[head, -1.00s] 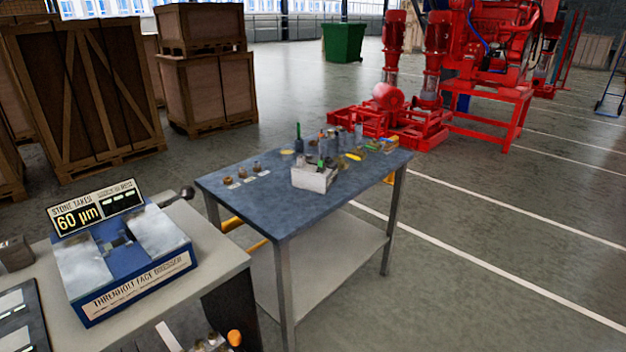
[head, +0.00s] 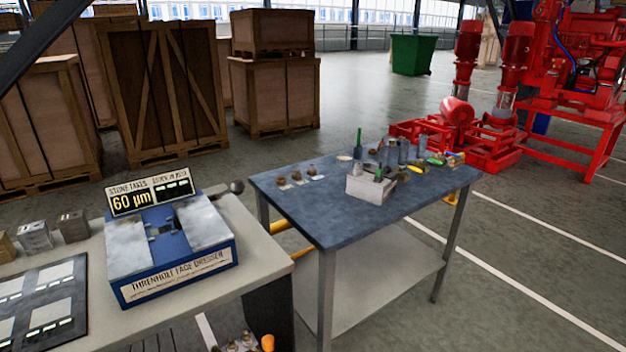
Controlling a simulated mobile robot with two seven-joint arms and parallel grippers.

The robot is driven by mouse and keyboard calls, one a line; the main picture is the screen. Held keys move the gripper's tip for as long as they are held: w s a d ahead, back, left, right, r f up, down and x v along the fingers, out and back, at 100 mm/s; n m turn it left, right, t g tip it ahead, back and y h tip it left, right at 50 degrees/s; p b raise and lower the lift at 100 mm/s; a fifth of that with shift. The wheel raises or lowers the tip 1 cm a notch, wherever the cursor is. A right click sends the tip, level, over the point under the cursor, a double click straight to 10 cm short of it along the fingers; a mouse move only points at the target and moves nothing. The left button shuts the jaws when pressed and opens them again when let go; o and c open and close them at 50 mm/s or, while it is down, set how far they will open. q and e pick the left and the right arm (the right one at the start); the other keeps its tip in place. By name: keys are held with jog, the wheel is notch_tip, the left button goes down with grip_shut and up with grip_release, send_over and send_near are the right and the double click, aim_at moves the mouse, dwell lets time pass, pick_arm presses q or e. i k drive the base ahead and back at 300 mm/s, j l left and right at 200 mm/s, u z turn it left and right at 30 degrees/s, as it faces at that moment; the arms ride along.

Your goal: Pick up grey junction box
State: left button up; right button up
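No thing in view is labelled as a junction box. On the near left bench (head: 258,262), a light grey box (head: 35,237) and a darker grey box (head: 73,226) stand side by side at the back. A yellowish box (head: 6,247) beside them is cut by the left edge. On the blue-topped table (head: 325,213), a pale grey open box (head: 370,189) holds small items, one with a green top. I cannot tell which of these grey boxes is the junction box. Neither of my grippers is in view.
A blue face dresser (head: 175,260) with a "60 µm" sign stands on the near bench, beside a dark mat (head: 40,300). Bottles and small parts crowd the blue table's back. Wooden crates (head: 165,90), a green bin (head: 413,54) and red pumps (head: 480,120) stand behind. Floor at right is open.

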aim_at(366, 186)
jog(key=i+l+u, duration=0.15)
jog(key=i+l, duration=0.15)
jog(key=i+l+u, duration=0.2)
jog(key=l, duration=0.25)
jog(key=i+l+u, duration=0.15)
jog(key=i+l, duration=0.2)
jog(key=i+l+u, duration=0.2)
jog(key=l, duration=0.35)
